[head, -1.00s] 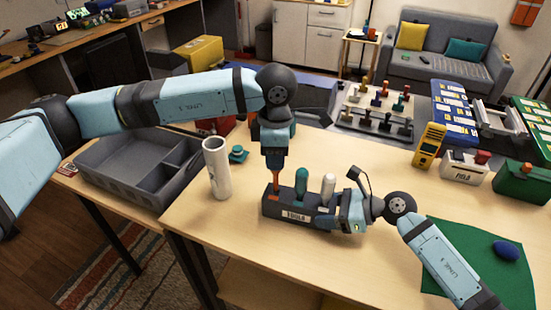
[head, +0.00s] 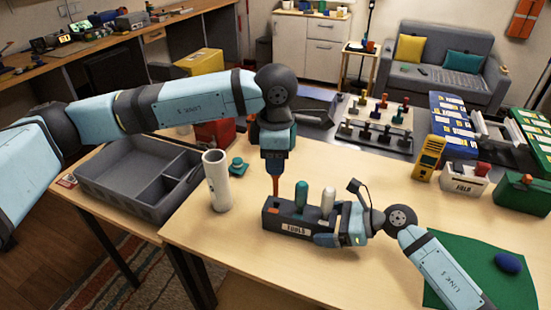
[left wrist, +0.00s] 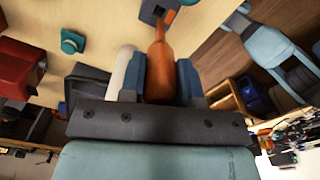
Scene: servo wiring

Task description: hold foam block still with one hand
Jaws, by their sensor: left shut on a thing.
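The foam block (head: 273,219) is a long dark grey block with a TOOLS label, lying on the light wooden table. A green-handled tool (head: 301,195) and a white-handled tool (head: 328,203) stand upright in it. My left gripper (head: 275,176) is shut on an orange-handled tool (left wrist: 159,70), held upright over the block's left end. My right gripper (head: 336,224) is at the block's right end, one finger along the front side. Its other finger is mostly hidden, so its grip is unclear.
A white cylinder (head: 216,182) and a small teal piece (head: 238,166) stand left of the block. A grey divided tray (head: 116,190) is further left. A yellow meter (head: 430,158), boxes and a green mat (head: 500,268) with a blue oval object (head: 508,263) are right.

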